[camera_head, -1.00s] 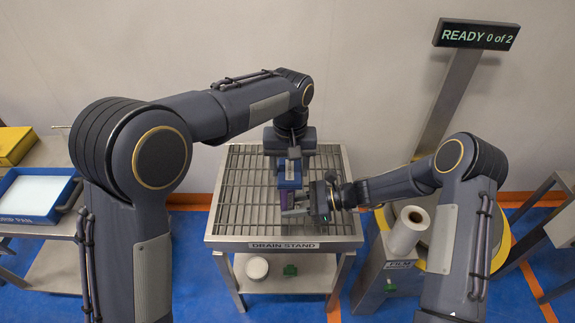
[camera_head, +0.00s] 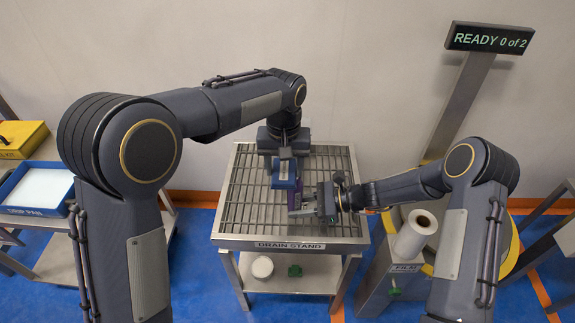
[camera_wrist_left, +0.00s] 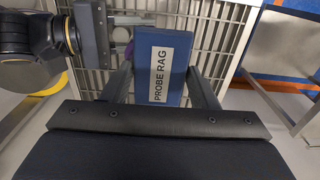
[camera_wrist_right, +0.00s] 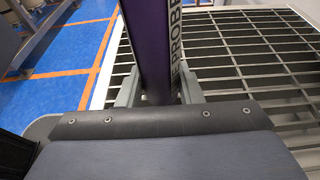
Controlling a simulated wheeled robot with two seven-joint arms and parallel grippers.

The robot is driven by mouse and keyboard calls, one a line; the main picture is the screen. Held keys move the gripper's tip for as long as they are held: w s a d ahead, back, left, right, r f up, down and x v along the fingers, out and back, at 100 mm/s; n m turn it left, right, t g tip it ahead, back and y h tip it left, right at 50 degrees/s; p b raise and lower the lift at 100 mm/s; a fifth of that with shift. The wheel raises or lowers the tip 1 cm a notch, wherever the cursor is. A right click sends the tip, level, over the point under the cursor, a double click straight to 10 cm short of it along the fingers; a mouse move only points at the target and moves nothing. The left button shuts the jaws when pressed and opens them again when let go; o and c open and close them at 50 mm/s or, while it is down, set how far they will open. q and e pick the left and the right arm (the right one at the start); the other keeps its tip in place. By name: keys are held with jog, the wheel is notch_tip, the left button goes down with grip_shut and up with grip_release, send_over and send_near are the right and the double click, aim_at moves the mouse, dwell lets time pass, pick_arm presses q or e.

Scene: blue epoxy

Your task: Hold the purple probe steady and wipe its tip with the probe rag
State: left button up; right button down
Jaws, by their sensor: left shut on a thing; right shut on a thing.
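The purple probe (camera_head: 297,194) stands over the drain stand in the head view, partly hidden by the grippers. My right gripper (camera_head: 303,208) is shut on it. In the right wrist view, the purple probe (camera_wrist_right: 147,45) rises between the fingers with a white PROBE label on its side. The probe rag (camera_head: 284,174) is a blue block with a white label. My left gripper (camera_head: 285,157) is shut on it. The probe rag (camera_wrist_left: 162,70) fills the space between the fingers in the left wrist view. The rag is just left of the probe; whether they touch is unclear. The tip is not clearly visible.
The drain stand (camera_head: 245,215) has a slatted top and a lower shelf with a white round item (camera_head: 262,267) and a green item. A film roll (camera_head: 415,235) stands at right. A drip pan (camera_head: 38,190) is at left. A sign (camera_head: 490,38) reads READY 0 of 2.

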pick_arm(q)
jog(key=shift+d, duration=0.1)
jog(key=shift+d, duration=1.55)
jog(key=shift+a, duration=0.15)
jog(key=shift+a, duration=1.5)
jog(key=shift+d, duration=0.15)
jog(key=shift+d, duration=1.5)
jog(key=shift+a, duration=0.1)
jog(key=shift+a, duration=1.55)
